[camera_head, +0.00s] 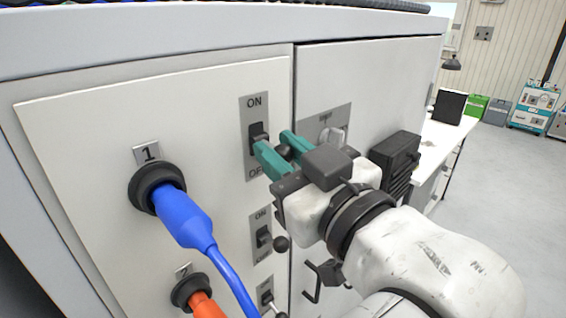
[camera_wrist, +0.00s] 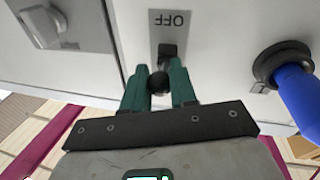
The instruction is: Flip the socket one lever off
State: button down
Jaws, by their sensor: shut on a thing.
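The socket one lever (camera_head: 258,134) is a black switch with a round knob on a grey ON/OFF plate (camera_head: 254,104), beside socket 1 (camera_head: 145,190). My gripper (camera_head: 276,146) has its two green fingers at this lever, shut on its knob. In the wrist view, which is upside down, the lever knob (camera_wrist: 158,83) sits between the fingers of my gripper (camera_wrist: 159,72), and the OFF label (camera_wrist: 170,19) is clear above. The fingers partly cover the lever and the OFF word in the head view. I cannot tell the lever's exact tilt.
A blue plug (camera_head: 186,220) fills socket 1, its cable hanging down. An orange plug (camera_head: 204,304) is in the socket below. Another ON/OFF lever (camera_head: 263,236) sits under mine. A grey rotary switch (camera_head: 334,134) and black box (camera_head: 396,160) are on the right panel.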

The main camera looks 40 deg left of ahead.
jog(key=f+y+b, duration=0.1)
jog(key=b, duration=0.1)
jog(key=f+y+b, duration=0.1)
jog(key=y+b, duration=0.1)
jog(key=b, duration=0.1)
jog(key=shift+a+m+t+b, duration=0.15)
jog(key=shift+m+t+b, duration=0.15)
jog(key=shift+t, duration=0.1)
jog(key=shift+r+t+y+b, duration=0.1)
jog(key=shift+t+y+b, duration=0.35)
jog(key=shift+b, duration=0.4)
jog(key=shift+r, duration=0.1)
jog(key=c, duration=0.9)
grip_release()
jog(key=shift+c, duration=0.2)
jog(key=b+v, duration=0.2)
jog(key=v, duration=0.8)
jog(key=shift+d+f, duration=0.3)
